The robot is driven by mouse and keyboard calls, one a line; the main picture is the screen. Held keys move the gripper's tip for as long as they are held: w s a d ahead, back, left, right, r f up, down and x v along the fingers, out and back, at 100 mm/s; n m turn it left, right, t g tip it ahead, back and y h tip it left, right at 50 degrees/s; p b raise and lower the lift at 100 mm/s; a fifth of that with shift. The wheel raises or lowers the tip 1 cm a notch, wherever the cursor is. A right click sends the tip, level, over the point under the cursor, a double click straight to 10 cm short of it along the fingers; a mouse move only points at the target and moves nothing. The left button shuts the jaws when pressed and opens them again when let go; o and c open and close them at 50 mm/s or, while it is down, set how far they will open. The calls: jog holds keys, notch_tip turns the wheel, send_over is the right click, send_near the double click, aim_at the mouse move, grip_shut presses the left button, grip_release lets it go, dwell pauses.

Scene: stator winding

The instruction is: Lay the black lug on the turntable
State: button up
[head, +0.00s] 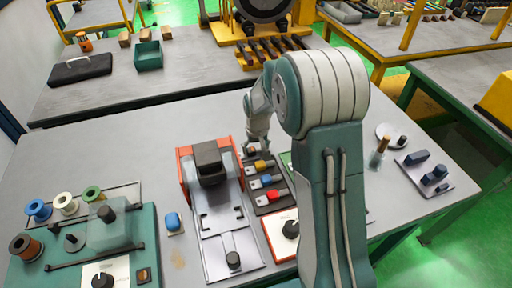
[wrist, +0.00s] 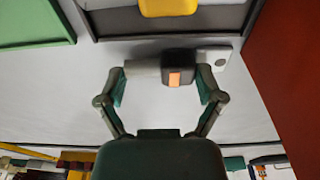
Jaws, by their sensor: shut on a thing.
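The black lug (wrist: 179,68) is between the fingers of my gripper (wrist: 162,84) in the wrist view. It has a dark sleeve with an orange patch and a pale flat bar with a hole at its right end. My gripper is shut on it. In the head view my gripper (head: 255,146) is low over the back of the lug tray (head: 262,211), and the lug is too hidden there to make out.
Yellow, blue and red lugs (head: 273,195) lie in the tray beside my gripper. An orange-red fixture (head: 185,174) with a black block stands to its left. My arm hides the table's middle right.

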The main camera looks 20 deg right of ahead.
jog(key=shift+f, duration=0.1)
jog(key=o, duration=0.9)
jog(key=shift+d, duration=0.1)
jog(key=shift+c, duration=0.2)
